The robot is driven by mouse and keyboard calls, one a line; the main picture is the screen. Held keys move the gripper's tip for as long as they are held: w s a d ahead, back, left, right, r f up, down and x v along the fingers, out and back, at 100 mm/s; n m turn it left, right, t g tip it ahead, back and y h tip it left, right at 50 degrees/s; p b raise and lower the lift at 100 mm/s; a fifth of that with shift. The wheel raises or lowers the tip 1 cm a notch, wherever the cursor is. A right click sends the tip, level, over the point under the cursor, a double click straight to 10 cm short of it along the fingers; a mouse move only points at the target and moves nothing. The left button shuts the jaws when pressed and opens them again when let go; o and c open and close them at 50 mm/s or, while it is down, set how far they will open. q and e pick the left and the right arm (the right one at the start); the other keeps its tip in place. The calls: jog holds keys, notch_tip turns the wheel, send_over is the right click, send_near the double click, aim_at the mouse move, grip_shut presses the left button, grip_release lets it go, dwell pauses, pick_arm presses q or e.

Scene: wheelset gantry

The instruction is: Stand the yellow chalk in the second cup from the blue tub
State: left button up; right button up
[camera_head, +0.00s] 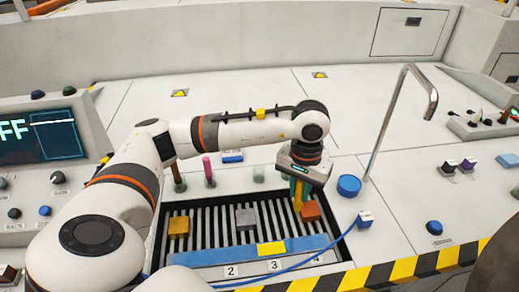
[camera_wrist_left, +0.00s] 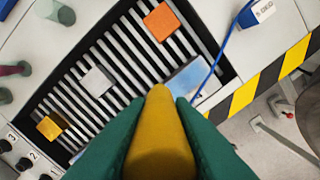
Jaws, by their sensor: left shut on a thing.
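My left gripper (camera_head: 299,193) points down over the back right of a slatted tray and is shut on the yellow chalk (camera_head: 298,196). In the left wrist view the chalk (camera_wrist_left: 160,135) lies between the green fingers (camera_wrist_left: 160,140), its rounded end sticking out. The blue tub (camera_head: 349,186) stands right of the gripper. A pale greenish cup (camera_head: 258,174) stands left of the gripper and looks empty. Farther left are a pink chalk (camera_head: 208,170) and a brown one (camera_head: 179,180), both upright, apparently in cups. The gripper may hide another cup. My right gripper is out of view.
The slatted tray holds a yellow block (camera_head: 178,228), a grey block (camera_head: 245,219) and an orange block (camera_head: 310,210). A bent metal pipe (camera_head: 394,115) rises right of the tub. A blue cable (camera_head: 340,240) crosses the front. The panel behind is mostly clear.

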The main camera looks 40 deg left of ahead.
pick_arm(q)
jog(key=w+a+n+b, duration=0.3)
jog(key=w+a, duration=0.1)
jog(key=a, duration=0.6)
jog(key=w+a+n+b, duration=0.3)
jog(key=w+a+b, duration=0.15)
jog(key=a, duration=0.55)
jog(key=shift+a+f+p, duration=0.2)
jog(key=shift+f, duration=2.3)
jog(key=shift+a+f+p, duration=0.15)
jog(key=shift+a+f, duration=0.05)
jog(key=shift+f, duration=2.25)
jog(key=shift+f, duration=0.1)
jog(key=o, duration=0.9)
